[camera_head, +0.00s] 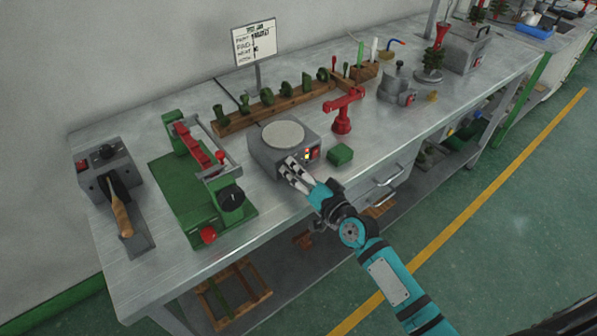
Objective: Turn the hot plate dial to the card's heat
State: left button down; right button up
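The hot plate (259,147) is a grey box with a round pale top, standing near the front edge of the bench. Its front has a red switch and small lit lights on the right. My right gripper (291,168) is at the left part of that front, its fingers pointing at it and seeming to touch it. The fingers hide the dial, so its setting and whether they grip it cannot be told. The white card (255,43) stands on a post behind the bench tools. Its handwritten lines are too small to read surely. My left gripper is out of view.
A green block (340,154) and a red stand (343,115) are right of the hot plate. A green clamp machine (192,180) is to its left. A wooden rack (236,123) with green pieces is behind. The bench's front edge lies under my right arm.

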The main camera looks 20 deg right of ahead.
jog(key=shift+s, duration=0.1)
jog(key=v, duration=1.2)
jog(key=shift+d, duration=0.1)
jog(key=s+d+f+n+g+h, duration=0.1)
jog(key=s+f+g, duration=0.15)
jog(key=f, duration=0.85)
jog(key=s+d+f+n+g+h, duration=0.15)
jog(key=s+f, duration=0.25)
jog(key=f, duration=0.7)
jog(key=s+d+f+n+g+h, duration=0.1)
jog(key=s+d+f+g, duration=0.15)
jog(key=f, duration=0.85)
jog(key=s+f+n+g, duration=0.1)
jog(key=s+f+g, duration=0.2)
jog(key=s+f, duration=0.3)
jog(key=s+a+f+n+g+h, duration=0.1)
jog(key=s+f, duration=0.5)
jog(key=s, duration=0.8)
jog(key=s+a+f+n+g+h, duration=0.1)
jog(key=s+f+n+g, duration=0.2)
jog(key=s, duration=0.7)
notch_tip(320, 180, down, 4)
jog(key=shift+s+g, duration=0.3)
jog(key=shift+g, duration=0.85)
